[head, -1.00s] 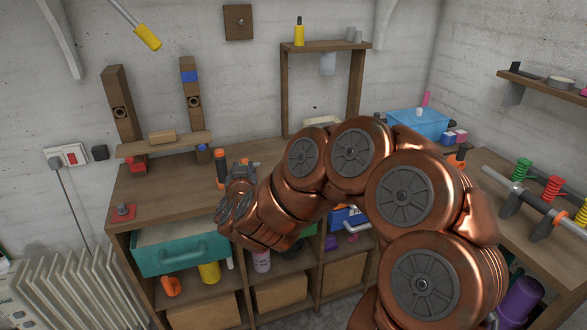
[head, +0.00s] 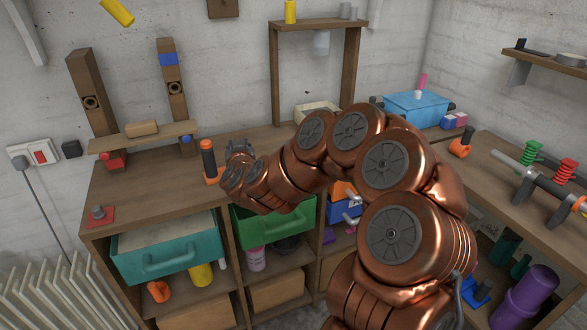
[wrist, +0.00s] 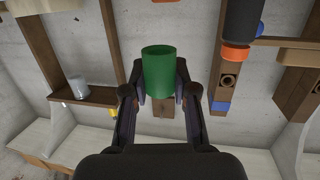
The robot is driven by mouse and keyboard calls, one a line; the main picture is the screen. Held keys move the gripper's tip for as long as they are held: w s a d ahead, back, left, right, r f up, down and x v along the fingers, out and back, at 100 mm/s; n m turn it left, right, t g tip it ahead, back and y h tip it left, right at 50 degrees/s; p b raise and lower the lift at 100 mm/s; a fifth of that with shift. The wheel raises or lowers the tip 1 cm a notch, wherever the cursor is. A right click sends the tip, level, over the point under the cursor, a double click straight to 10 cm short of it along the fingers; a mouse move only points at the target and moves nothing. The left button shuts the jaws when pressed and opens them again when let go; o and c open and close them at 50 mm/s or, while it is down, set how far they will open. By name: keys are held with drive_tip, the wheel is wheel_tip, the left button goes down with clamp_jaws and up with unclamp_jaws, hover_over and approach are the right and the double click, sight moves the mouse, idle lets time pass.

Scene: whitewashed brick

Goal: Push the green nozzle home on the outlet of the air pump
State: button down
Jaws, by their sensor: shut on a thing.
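My gripper (wrist: 161,85) is shut on the green nozzle (wrist: 160,72), a short green cylinder that stands out between the fingertips in the wrist view. In the head view my gripper (head: 238,150) is above the workbench (head: 130,190), just right of a black upright cylinder (head: 207,155) with an orange top and foot. The nozzle cannot be made out there. That cylinder also shows in the wrist view (wrist: 242,20), apart from the nozzle. I cannot tell for certain which thing is the air pump. A blue box (head: 415,108) with a dark stub on its right side stands at the back right.
A wooden shelf frame (head: 275,85) stands behind my gripper, and two wooden posts with a plank (head: 160,138) stand to the left. Teal (head: 165,255) and green (head: 270,228) drawers are below. A right-hand bench (head: 500,185) holds a rod with springs. The bench's left part is mostly clear.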

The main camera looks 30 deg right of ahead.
drive_tip(key=w+d+f+n+y+b, duration=0.1)
drive_tip(key=w+d+f+y+b, duration=0.1)
drive_tip(key=w+d+b, duration=0.4)
drive_tip(key=s+d+r+n+y+b, duration=0.3)
drive_tip(key=d+r+n+y+b, duration=0.2)
drive_tip(key=d, duration=0.7)
wheel_tip(320, 180, up, 5)
drive_tip(key=y+b, duration=0.2)
drive_tip(key=b, duration=0.2)
drive_tip(key=shift+d+f+n, duration=0.2)
drive_tip(key=shift+d+n, duration=0.2)
wheel_tip(320, 180, down, 13)
drive_tip(key=shift+b, duration=0.75)
drive_tip(key=shift+f+b, duration=0.8)
drive_tip(key=shift+f, duration=1.5)
drive_tip(key=shift+f+b, duration=0.2)
drive_tip(key=shift+b, duration=0.1)
